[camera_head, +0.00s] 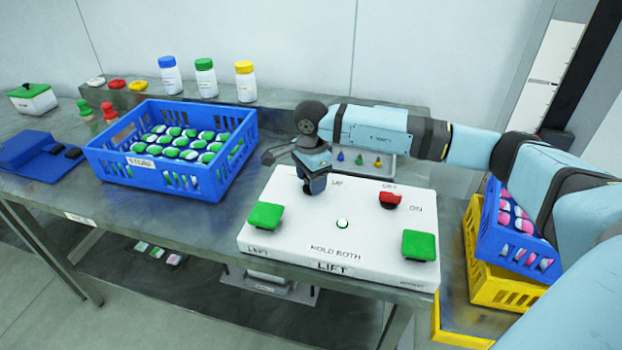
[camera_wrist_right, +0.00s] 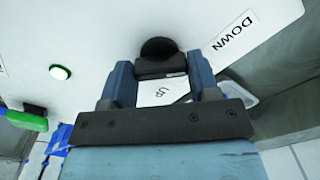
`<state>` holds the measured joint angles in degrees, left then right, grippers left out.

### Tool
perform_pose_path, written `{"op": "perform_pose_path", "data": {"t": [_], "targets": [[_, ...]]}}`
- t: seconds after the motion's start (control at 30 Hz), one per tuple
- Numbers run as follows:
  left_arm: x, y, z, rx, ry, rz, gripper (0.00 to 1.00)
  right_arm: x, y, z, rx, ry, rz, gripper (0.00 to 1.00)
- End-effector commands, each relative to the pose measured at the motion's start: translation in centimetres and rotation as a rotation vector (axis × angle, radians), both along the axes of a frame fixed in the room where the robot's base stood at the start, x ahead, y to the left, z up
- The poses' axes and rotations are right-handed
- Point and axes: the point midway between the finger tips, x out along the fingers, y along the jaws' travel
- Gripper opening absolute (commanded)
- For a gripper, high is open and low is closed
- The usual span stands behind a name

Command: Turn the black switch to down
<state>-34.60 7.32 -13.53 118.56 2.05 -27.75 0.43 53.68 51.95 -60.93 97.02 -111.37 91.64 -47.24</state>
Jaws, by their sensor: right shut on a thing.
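The white panel (camera_head: 300,225) lies on the metal table, with the black switch near its back left. My right gripper (camera_head: 314,187) comes down over the switch and mostly hides it in the head view. In the right wrist view, my gripper's blue fingers (camera_wrist_right: 160,72) sit on either side of the black switch (camera_wrist_right: 158,48) and are shut on it. A DOWN label (camera_wrist_right: 235,35) is to the upper right of the switch, and an UP label (camera_wrist_right: 163,91) shows between the fingers. The exact angle of the switch is hard to tell. My left gripper is not in view.
The panel also bears two green buttons (camera_head: 264,216) (camera_head: 419,245), a red switch (camera_head: 390,199) and a lit green lamp (camera_head: 342,223). A blue crate (camera_head: 170,172) of green-and-white items stands left of the panel. Bottles (camera_head: 206,78) stand behind; blue and yellow crates (camera_head: 505,285) are stacked at right.

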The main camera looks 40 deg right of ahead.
Motion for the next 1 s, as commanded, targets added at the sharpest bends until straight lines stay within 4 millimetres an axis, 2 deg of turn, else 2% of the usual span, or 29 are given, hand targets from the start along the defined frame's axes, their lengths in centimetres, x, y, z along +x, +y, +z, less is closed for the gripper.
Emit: {"op": "perform_pose_path", "data": {"t": [0.23,0.27,0.33,0.37,0.63,0.73,0.87,1.0], "targets": [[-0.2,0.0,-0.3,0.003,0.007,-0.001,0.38,0.0,0.0,0.1,0.000,-0.001,0.001,0.32],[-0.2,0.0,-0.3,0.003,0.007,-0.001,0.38,0.0,0.0,0.1,0.000,-0.001,0.001,0.62],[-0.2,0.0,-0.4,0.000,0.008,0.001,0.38,0.0,0.0,0.1,0.000,-0.001,0.001,0.78],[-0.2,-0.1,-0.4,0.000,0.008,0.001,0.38,0.0,0.0,0.1,0.000,-0.001,0.000,0.81],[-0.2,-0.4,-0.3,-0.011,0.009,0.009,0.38,0.0,0.0,0.1,0.000,-0.001,0.000,0.81],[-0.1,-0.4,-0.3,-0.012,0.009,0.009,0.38,0.0,0.0,0.8,0.000,-0.002,-0.001,0.81],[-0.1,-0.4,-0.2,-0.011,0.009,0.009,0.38,0.1,0.0,2.9,0.000,-0.004,0.000,0.81],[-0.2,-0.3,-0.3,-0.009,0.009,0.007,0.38,0.1,0.0,6.2,0.000,-0.006,0.000,0.81]]}}
